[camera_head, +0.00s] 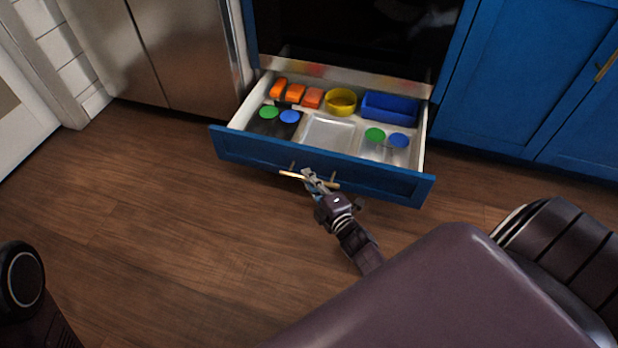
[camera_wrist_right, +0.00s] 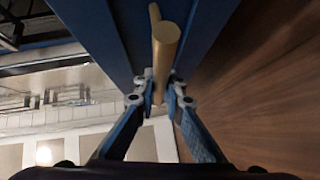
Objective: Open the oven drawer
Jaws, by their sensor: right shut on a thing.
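The oven drawer (camera_head: 388,180) has a blue front and is pulled well out from under the dark oven (camera_head: 350,35). Its brass bar handle (camera_head: 296,176) runs across the middle of the front. My right gripper (camera_head: 314,180) is at the handle, with its fingers closed around the bar. In the right wrist view, the handle (camera_wrist_right: 166,40) runs between the two fingers of the right gripper (camera_wrist_right: 160,92). My left gripper cannot be seen in these frames.
Inside the drawer are orange blocks (camera_head: 295,93), a yellow bowl (camera_head: 341,101), a blue bin (camera_head: 390,107), a clear tray (camera_head: 327,132) and lidded jars (camera_head: 289,118). Blue cabinets (camera_head: 520,80) stand right, a steel appliance (camera_head: 185,50) left. The wooden floor (camera_head: 150,210) in front is clear.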

